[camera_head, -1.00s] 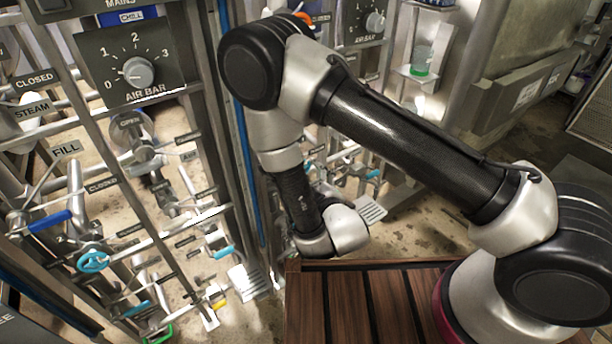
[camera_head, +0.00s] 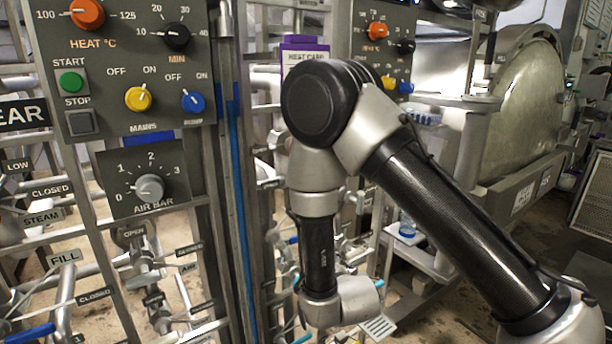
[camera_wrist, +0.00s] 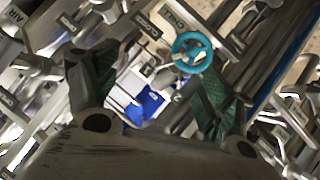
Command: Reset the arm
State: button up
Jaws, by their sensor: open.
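My gripper (camera_wrist: 150,95) shows in the wrist view with its two dark green fingers spread apart, open and with nothing held between them. A round teal valve wheel (camera_wrist: 193,52) and a blue part (camera_wrist: 146,104) lie beyond the fingers in that view; I cannot tell how far off they are. In the head view my arm is bent, with its elbow raised in front of the panels and its forearm hanging down. The gripper itself does not show in the head view.
A control panel (camera_head: 110,112) with knobs and buttons stands at the left, above an air bar dial (camera_head: 149,187) and labelled pipes. A second panel (camera_head: 378,22) stands behind my arm. A large round metal vessel door (camera_head: 530,105) is at the right, beside open floor.

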jog(key=s+d+r+m+g, duration=0.1)
jog(key=d+r+m+g, duration=0.15)
jog(key=d+r, duration=0.6)
jog(key=d+r+m+g, duration=0.25)
jog(key=d+r, duration=0.25)
jog(key=r, duration=0.6)
jog(key=s+d+r+m+g+h, duration=0.1)
jog(key=s+d+r+m, duration=0.1)
jog(key=s+d+r, duration=0.3)
jog(key=s+d+r+m+g+h, duration=0.1)
jog(key=s+d+r, duration=0.5)
jog(key=s+d, duration=0.7)
jog(key=s+m+h, duration=0.1)
jog(key=s, duration=0.5)
jog(key=shift+s+d+g, duration=0.25)
jog(key=shift+d+g, duration=0.1)
jog(key=shift+g, duration=0.05)
